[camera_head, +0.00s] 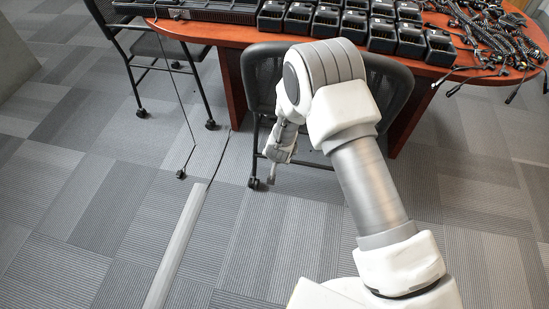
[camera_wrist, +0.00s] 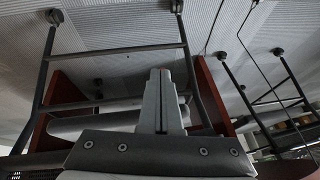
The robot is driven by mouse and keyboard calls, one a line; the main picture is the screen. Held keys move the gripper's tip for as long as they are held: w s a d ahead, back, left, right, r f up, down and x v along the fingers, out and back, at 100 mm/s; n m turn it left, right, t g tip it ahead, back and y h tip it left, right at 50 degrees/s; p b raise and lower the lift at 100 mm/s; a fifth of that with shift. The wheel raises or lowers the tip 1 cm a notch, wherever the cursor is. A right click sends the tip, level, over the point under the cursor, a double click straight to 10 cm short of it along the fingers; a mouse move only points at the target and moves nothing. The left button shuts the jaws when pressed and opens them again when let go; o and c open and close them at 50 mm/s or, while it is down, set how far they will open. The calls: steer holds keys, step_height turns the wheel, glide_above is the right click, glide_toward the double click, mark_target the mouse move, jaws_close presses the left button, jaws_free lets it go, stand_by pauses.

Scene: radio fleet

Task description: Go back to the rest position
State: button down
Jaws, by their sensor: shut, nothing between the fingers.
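My gripper (camera_head: 272,178) hangs below my bent white and grey arm in the head view, in front of the chair at the table. In the wrist view its fingers (camera_wrist: 160,75) are together in the middle, with nothing between them. My wrist and arm partly hide the chair behind them.
A dark chair (camera_head: 262,72) stands at the red-brown table (camera_head: 220,35), which bears several black radio chargers (camera_head: 382,36) and tangled black cables (camera_head: 485,35). A second chair (camera_head: 120,28) stands at left. A grey cable cover (camera_head: 177,245) lies on the carpet. Open floor is at left.

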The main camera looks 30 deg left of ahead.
steer(key=shift+s+d+r, duration=0.1)
steer(key=shift+s+r, duration=0.05)
steer(key=shift+s, duration=0.1)
stand_by(0.5)
